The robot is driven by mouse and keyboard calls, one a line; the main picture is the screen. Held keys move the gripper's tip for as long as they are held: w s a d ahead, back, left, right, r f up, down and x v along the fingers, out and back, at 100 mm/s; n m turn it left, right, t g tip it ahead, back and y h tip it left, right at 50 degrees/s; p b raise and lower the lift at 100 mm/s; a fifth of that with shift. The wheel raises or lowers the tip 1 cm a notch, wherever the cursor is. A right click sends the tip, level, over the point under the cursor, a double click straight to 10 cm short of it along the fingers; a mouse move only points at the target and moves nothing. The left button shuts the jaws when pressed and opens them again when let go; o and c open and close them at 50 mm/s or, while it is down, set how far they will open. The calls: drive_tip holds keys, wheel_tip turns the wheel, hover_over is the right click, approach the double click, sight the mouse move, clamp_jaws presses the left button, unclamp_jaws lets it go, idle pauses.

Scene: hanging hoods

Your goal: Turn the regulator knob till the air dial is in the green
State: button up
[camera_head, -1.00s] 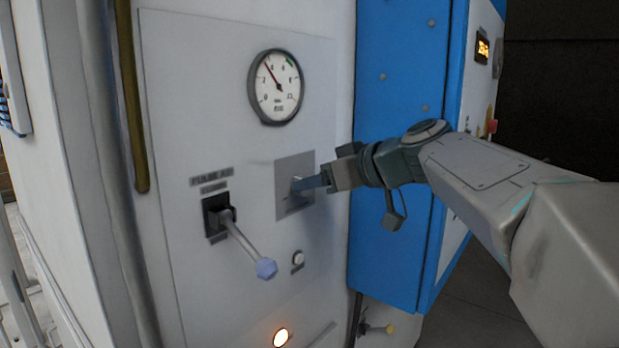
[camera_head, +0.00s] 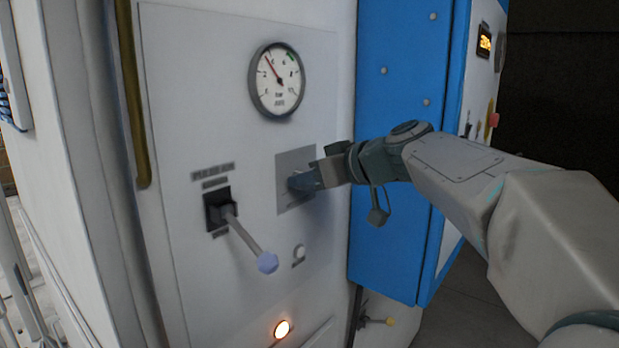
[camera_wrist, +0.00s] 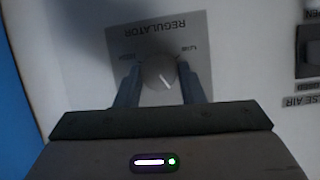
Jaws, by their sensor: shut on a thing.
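The regulator knob (camera_wrist: 160,75) is a round grey knob with a white pointer line, on a grey plate (camera_wrist: 190,28) marked REGULATOR in the wrist view. My gripper (camera_head: 300,183) is shut on the knob, with one finger on each side of it (camera_wrist: 158,82). In the head view the fingers hide most of the knob. The air dial (camera_head: 277,80) is a round white gauge above the plate. Its red needle points to the upper left, and the green band (camera_head: 291,57) lies at the upper right. The needle is outside the green.
A lever with a pale blue end (camera_head: 267,262) sticks out from the panel at lower left of the knob. A small white button (camera_head: 299,252) and a lit lamp (camera_head: 282,328) are below. A blue cabinet (camera_head: 395,90) stands close on the right.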

drive_tip(key=shift+w+d+f+m+g+y+b, duration=0.15)
drive_tip(key=shift+m+g+y+b, duration=0.7)
drive_tip(key=shift+m, duration=1.1)
drive_tip(key=shift+w+d+f+m+g+y+b, duration=0.15)
drive_tip(key=shift+m+g+y+b, duration=0.25)
drive_tip(key=shift+m+y, duration=1.2)
drive_tip(key=shift+w+d+f+m+g+y+b, duration=0.15)
drive_tip(key=shift+m+g+y+b, duration=0.45)
drive_tip(key=shift+m, duration=1.75)
drive_tip(key=shift+a+r, duration=0.1)
drive_tip(key=o, duration=1)
